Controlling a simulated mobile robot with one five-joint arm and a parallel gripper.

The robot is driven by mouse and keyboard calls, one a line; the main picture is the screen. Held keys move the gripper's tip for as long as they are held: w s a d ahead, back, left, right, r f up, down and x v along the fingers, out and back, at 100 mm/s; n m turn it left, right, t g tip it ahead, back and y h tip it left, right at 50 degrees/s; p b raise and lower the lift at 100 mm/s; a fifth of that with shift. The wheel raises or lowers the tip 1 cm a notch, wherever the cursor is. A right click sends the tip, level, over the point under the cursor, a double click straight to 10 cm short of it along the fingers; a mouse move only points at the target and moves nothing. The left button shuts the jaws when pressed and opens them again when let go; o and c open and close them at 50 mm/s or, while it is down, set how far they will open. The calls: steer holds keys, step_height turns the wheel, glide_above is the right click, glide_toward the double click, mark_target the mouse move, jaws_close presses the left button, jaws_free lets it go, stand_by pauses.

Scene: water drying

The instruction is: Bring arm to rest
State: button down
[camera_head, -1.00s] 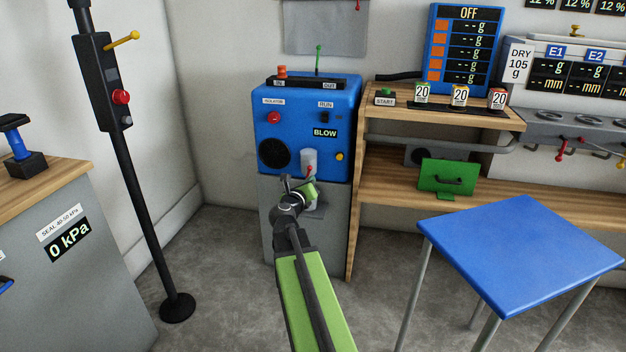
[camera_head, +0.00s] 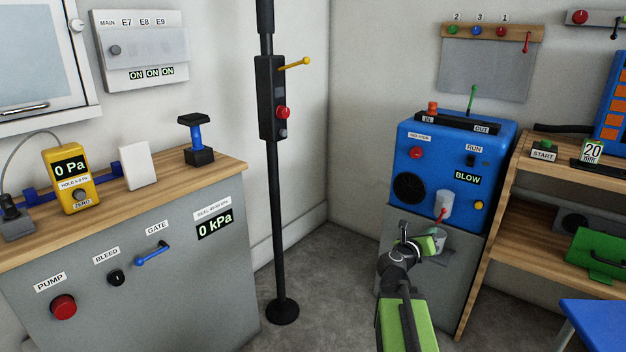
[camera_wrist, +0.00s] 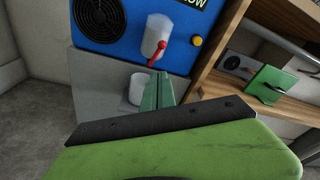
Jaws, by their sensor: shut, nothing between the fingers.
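My arm reaches up from the bottom of the head view, and my gripper (camera_head: 440,236) is in front of the lower part of the blue BLOW machine (camera_head: 456,150). In the wrist view my gripper's green fingers (camera_wrist: 158,90) are together with nothing between them. They point toward a white cylinder (camera_wrist: 156,36) with a red lever (camera_wrist: 157,54) on the machine's front. A second whitish cylinder (camera_wrist: 138,88) is just left of the fingers in the wrist view. I cannot tell whether the fingers touch anything.
A grey bench (camera_head: 130,270) with PUMP, BLEED and GATE controls stands at left, reading 0 kPa. A black pole (camera_head: 275,200) stands between bench and machine. A wooden shelf (camera_head: 530,255) is right of the machine, and a blue table (camera_head: 600,325) is at lower right. Grey floor is open between pole and machine.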

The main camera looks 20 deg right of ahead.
steer(key=w+a+r+t+y+p, duration=0.1)
steer(key=w+a+r+p, duration=0.15)
steer(key=a, duration=0.35)
steer(key=w+a+r+y+p, duration=0.1)
steer(key=w+a+r+p, duration=0.15)
steer(key=a+p, duration=0.2)
steer(key=a+f+m+g+y+p, duration=0.1)
steer(key=a+f+m, duration=0.1)
steer(key=a+m, duration=0.15)
steer(key=a+f+m+y+p, duration=0.1)
steer(key=a+f+m, duration=0.1)
steer(key=a, duration=0.2)
steer(key=s+a+f+m+g+y+p, duration=0.1)
steer(key=s+a+f+m+g+y, duration=0.2)
steer(key=s+a+m, duration=0.35)
steer(key=s+a+f+m+g+y+p, duration=0.1)
steer(key=s+a+f+m+g+y, duration=0.25)
steer(key=a+m, duration=0.55)
steer(key=s+a+f+m+g+y, duration=0.2)
steer(key=s+a+f+m+y, duration=0.3)
steer(key=m, duration=0.5)
step_height(320, 180, up, 39)
steer(key=a+h+p, duration=0.1)
steer(key=p, duration=3.7)
steer(key=shift+w+r, duration=0.15)
steer(key=shift+w, duration=0.25)
steer(key=shift+a+h, duration=0.1)
steer(key=shift+h, duration=0.15)
